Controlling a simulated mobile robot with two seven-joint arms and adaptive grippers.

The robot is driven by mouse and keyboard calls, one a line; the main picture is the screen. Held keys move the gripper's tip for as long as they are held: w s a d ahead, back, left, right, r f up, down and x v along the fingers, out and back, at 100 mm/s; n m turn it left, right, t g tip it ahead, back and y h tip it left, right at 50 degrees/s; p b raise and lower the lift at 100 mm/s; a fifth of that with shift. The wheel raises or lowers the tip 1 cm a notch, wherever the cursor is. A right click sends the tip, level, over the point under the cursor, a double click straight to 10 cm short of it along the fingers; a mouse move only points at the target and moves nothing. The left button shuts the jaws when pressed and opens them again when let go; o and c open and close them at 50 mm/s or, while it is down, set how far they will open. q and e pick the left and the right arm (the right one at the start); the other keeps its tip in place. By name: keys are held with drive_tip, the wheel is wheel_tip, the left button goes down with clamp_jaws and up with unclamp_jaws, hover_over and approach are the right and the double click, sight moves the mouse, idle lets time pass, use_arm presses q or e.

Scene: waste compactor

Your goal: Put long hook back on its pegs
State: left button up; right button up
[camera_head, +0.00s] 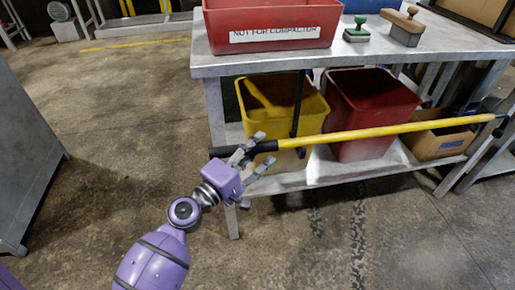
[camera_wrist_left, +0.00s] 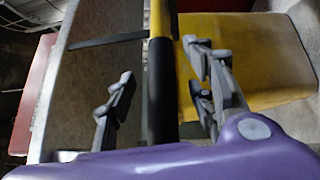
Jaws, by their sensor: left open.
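The long hook has a yellow pole (camera_head: 385,131) and a black grip (camera_head: 228,150) at its left end. It lies roughly level along the front of the workbench, and its far right end is hard to make out. My left gripper (camera_head: 262,150) is open around the black grip. In the left wrist view the black grip (camera_wrist_left: 160,95) runs between the spread fingers, with a gap on both sides. A dark upright bar (camera_head: 298,105) meets the pole near its left part; I cannot tell whether it is a peg. My right gripper is not in view.
The workbench (camera_head: 300,60) carries a red bin (camera_head: 270,15) labelled "NOT FOR COMPACTOR" and two stamp-like tools. Its lower shelf holds a yellow bin (camera_head: 258,98), a dark red bin (camera_head: 370,95) and a cardboard box (camera_head: 435,145). A grey cabinet (camera_head: 25,160) stands left; the floor between is clear.

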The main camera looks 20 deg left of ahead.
use_arm(q)
drive_tip(key=r+v, duration=0.1)
drive_tip(key=v, duration=1)
drive_tip(key=shift+s+f, duration=0.45)
drive_tip(key=shift+f, duration=0.05)
drive_tip(key=shift+a, duration=0.1)
